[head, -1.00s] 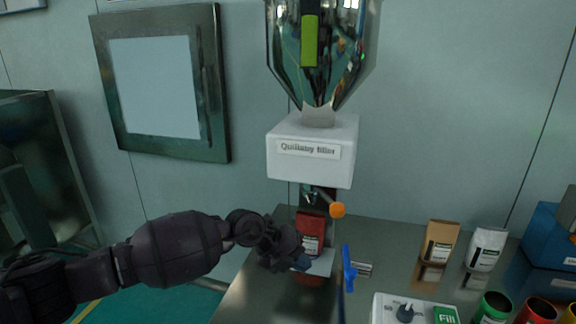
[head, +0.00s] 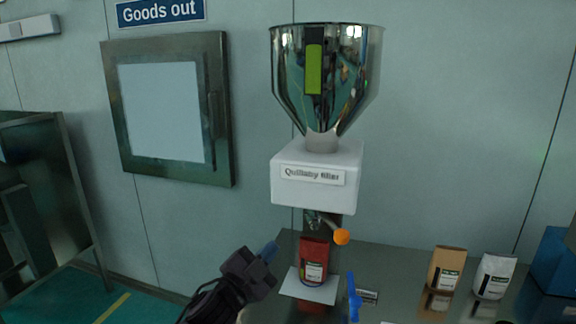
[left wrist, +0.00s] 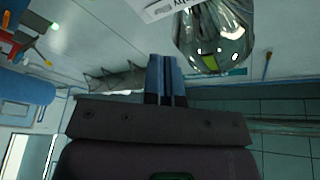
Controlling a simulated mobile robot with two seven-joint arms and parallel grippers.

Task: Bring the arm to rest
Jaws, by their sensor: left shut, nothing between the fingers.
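My left gripper (head: 268,249) is at the lower middle of the head view, in front of and left of the filler. Its fingers are closed together with nothing between them, and they also show shut in the left wrist view (left wrist: 166,80). A red bag (head: 313,262) stands upright on a white plate (head: 309,292) under the filler spout, apart from the gripper. My right gripper is in neither view.
The filler has a white body (head: 316,178) and a steel hopper (head: 325,75), with an orange knob (head: 341,237) below. A brown bag (head: 446,269) and a white bag (head: 494,276) stand at the right. A blue lever (head: 353,298) rises at the table's front. A hatch (head: 168,108) is on the wall.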

